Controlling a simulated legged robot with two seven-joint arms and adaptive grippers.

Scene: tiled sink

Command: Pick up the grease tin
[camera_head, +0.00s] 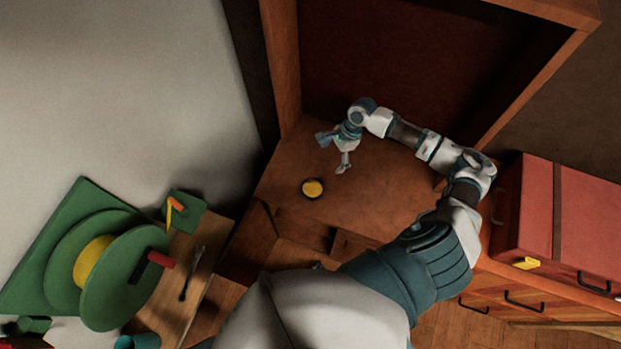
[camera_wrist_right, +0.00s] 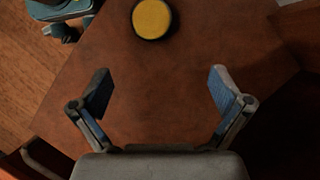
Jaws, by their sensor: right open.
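The grease tin (camera_head: 312,188) is a small round dark tin with a yellow top. It sits flat on the brown wooden surface (camera_head: 375,205), near its left side. It also shows in the right wrist view (camera_wrist_right: 152,18), at the top, beyond the fingertips. My right gripper (camera_head: 344,167) is above and to the right of the tin in the head view. I cannot make out my left gripper.
A red case (camera_head: 590,220) stands on the right. On the left, a green spool (camera_head: 125,275) and a tool (camera_head: 192,272) are by a wooden board (camera_head: 190,290). A wooden frame (camera_head: 283,60) rises behind the surface. The surface around the tin is clear.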

